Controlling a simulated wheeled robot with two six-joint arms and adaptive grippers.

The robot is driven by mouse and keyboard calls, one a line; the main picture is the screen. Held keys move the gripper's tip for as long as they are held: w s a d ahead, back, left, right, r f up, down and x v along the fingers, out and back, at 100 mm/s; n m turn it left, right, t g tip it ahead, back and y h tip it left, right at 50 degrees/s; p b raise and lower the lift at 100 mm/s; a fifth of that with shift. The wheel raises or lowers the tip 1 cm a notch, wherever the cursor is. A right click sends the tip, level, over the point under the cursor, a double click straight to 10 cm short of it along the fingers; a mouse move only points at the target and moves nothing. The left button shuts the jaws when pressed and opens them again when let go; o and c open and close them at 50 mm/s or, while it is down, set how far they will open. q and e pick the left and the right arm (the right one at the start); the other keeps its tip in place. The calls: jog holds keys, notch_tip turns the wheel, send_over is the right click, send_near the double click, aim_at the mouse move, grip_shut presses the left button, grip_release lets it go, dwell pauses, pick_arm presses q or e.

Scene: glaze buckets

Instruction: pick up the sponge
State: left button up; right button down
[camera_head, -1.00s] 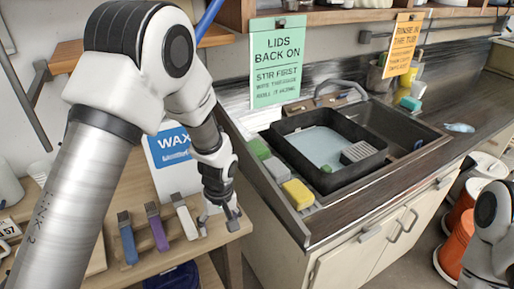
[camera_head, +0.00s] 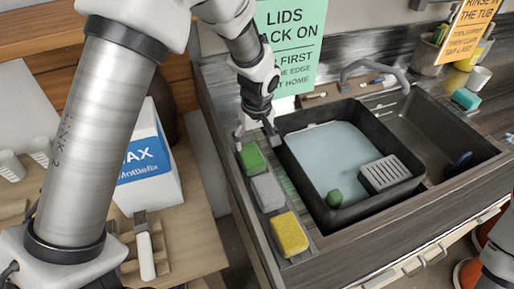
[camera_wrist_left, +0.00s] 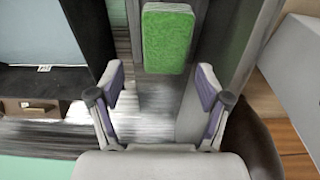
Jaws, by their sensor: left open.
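A green sponge (camera_head: 252,158) lies on the strip along the left side of the sink, in a row with a grey sponge (camera_head: 268,191) and a yellow sponge (camera_head: 289,234). My left gripper (camera_head: 257,135) is open and empty, just behind and above the green sponge in the head view. In the left wrist view the green sponge (camera_wrist_left: 167,38) lies ahead, beyond the tips of my open left gripper (camera_wrist_left: 160,85) and not between them. A teal sponge (camera_head: 466,98) is at the right of the sink. My right gripper is not in view.
A black tub (camera_head: 300,175) of pale water holds a small green block (camera_head: 334,198) and a grey ribbed block (camera_head: 384,174). A faucet (camera_head: 375,68) stands behind. A wax box (camera_head: 145,165) and a white-handled brush (camera_head: 145,255) are on the wooden table at left.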

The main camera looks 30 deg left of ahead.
aim_at(251, 154)
pick_arm(q)
jog(key=shift+s+a+f, duration=0.1)
jog(key=shift+s+f, duration=0.25)
jog(key=shift+s, duration=0.25)
jog(key=shift+s+a+f, duration=0.1)
jog(key=shift+s+f, duration=0.25)
jog(key=shift+s, duration=0.2)
jog(key=w+f, duration=0.1)
jog(key=f, duration=0.1)
jog(key=w+f+p, duration=0.1)
jog(key=f, duration=0.1)
jog(key=a+f+p, duration=0.1)
jog(key=f, duration=0.1)
jog(key=shift+w+f, duration=0.2)
jog(key=shift+w, duration=0.2)
jog(key=shift+s+a, duration=0.1)
jog(key=shift+s, duration=0.1)
jog(key=shift+s+r, duration=0.15)
jog(key=shift+s, duration=0.05)
jog(key=c, duration=0.3)
jog(key=shift+d, duration=0.25)
jog(key=c, duration=0.3)
jog(key=shift+w, duration=0.15)
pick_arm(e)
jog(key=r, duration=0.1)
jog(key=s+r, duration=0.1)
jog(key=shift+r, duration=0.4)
